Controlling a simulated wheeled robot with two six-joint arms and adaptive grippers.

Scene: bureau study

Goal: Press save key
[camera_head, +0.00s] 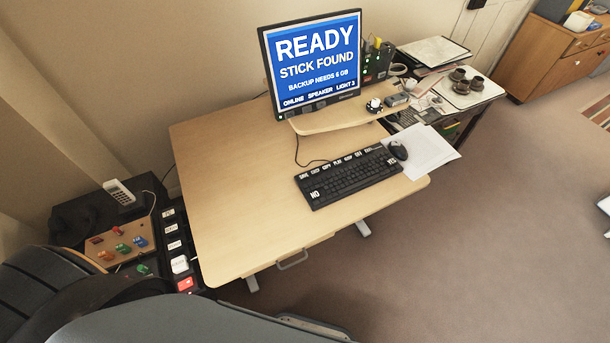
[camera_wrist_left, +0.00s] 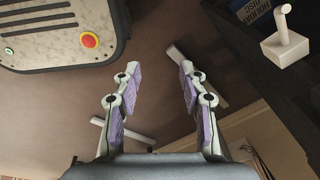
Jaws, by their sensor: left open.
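A black keyboard (camera_head: 347,178) lies on the wooden desk (camera_head: 225,190). White labels run along its far edge; the leftmost label, the save key (camera_head: 304,176), is small and appears to read SAVE. Larger NO and YES labels mark its near-left and right corners. The monitor (camera_head: 312,62) reads READY, STICK FOUND, BACKUP NEEDS 6 GB. In the left wrist view my left gripper (camera_wrist_left: 158,80) is open and empty, its two purple-padded fingers apart above the floor. It is not visible in the head view, and no keyboard shows between its fingers. My right gripper is in neither view.
A mouse (camera_head: 398,150) and papers (camera_head: 425,150) lie right of the keyboard. A control box (camera_head: 122,240) with coloured knobs and a phone (camera_head: 118,192) stand left of the desk. A white switch-like object (camera_wrist_left: 285,42) is right of my left gripper. The desk's left half is clear.

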